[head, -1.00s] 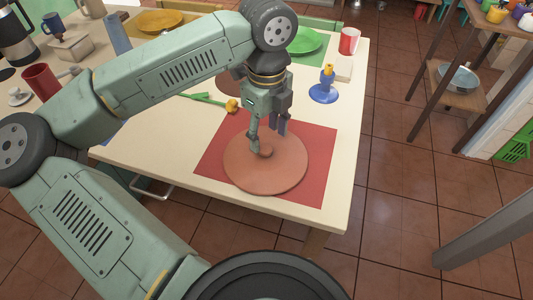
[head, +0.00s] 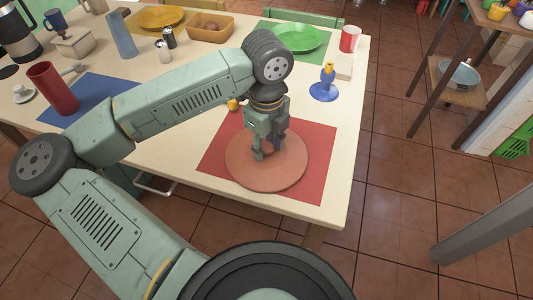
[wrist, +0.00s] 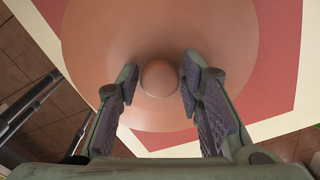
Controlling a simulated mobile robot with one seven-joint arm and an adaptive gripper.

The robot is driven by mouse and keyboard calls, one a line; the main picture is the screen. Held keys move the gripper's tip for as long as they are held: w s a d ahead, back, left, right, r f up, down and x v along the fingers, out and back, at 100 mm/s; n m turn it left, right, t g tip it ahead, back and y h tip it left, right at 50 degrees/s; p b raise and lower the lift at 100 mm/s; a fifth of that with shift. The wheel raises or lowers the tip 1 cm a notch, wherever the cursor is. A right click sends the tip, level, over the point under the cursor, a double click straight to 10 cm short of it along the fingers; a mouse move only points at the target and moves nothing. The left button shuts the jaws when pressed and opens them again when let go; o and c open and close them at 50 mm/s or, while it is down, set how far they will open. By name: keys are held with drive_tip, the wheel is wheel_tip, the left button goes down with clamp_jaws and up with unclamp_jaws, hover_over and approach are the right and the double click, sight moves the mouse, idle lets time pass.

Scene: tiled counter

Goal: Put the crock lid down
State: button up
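The crock lid (head: 262,180) is a round terracotta disc with a ball knob on top. It appears to lie flat on the red mat (head: 310,185) at the near right corner of the table. My gripper (head: 269,153) points down over the lid's middle. In the wrist view the knob (wrist: 159,78) sits between the two fingers of my gripper (wrist: 160,80). The fingers are apart, with a narrow gap seen on each side of the knob. The lid's underside is hidden.
A blue candle holder (head: 324,90) stands beyond the mat to the right. A yellow flower head (head: 233,104) lies close behind my gripper. The table's edges run close to the red mat.

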clamp_jaws()
drive_tip(key=shift+r, duration=0.15)
idle(0.4)
